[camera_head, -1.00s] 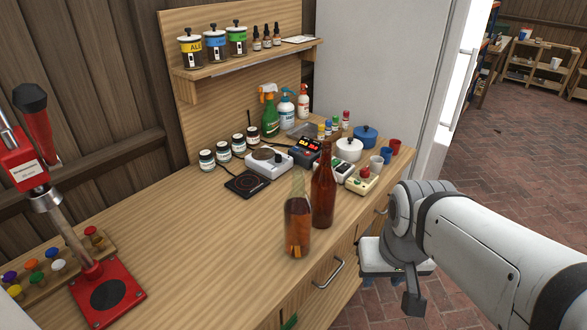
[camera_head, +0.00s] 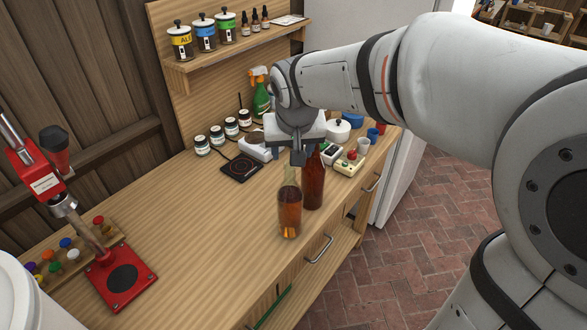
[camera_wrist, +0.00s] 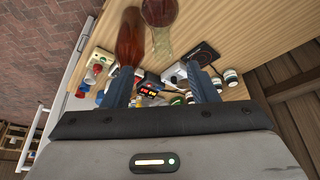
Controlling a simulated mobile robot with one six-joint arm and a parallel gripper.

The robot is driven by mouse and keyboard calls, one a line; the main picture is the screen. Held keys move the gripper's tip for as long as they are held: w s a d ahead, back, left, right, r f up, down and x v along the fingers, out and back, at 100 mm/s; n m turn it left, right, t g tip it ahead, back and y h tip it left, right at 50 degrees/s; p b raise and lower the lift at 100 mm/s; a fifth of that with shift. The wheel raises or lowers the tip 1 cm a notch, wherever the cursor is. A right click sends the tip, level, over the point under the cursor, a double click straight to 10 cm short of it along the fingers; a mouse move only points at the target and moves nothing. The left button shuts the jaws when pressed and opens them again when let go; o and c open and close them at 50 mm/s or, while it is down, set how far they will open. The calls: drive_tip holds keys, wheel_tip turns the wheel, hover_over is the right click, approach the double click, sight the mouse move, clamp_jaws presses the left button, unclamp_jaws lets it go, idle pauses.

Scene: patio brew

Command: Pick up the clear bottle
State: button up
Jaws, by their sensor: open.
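The clear bottle (camera_head: 290,210), with amber liquid inside, stands upright near the front edge of the wooden counter. It also shows at the top of the wrist view (camera_wrist: 160,12), partly cut off. A brown bottle (camera_head: 313,185) stands upright just right of and behind it, partly hidden by my gripper; in the wrist view it also shows (camera_wrist: 130,40). My gripper (camera_head: 298,158) is over the counter, by the bottle necks in the head view. In the wrist view my gripper's fingers (camera_wrist: 162,88) are spread apart with nothing held between them.
A red bottle capper (camera_head: 122,278) and a rack of coloured caps (camera_head: 70,255) are at the left. A black scale (camera_head: 241,168), jars (camera_head: 217,135), a white pot (camera_head: 338,129) and a green spray bottle (camera_head: 261,98) stand behind. The counter left of the bottles is clear.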

sight(289, 168)
drive_tip(key=x, duration=0.2)
drive_tip(key=p+x, duration=0.1)
drive_tip(key=x, duration=0.1)
drive_tip(key=s+x, duration=0.1)
drive_tip(key=x, duration=0.2)
drive_tip(key=shift+w+a+f, duration=0.1)
drive_tip(key=shift+a+f, duration=0.05)
drive_tip(key=shift+f, duration=0.1)
drive_tip(key=shift+c, duration=0.2)
clamp_jaws()
drive_tip(key=shift+r, duration=0.1)
idle(0.9)
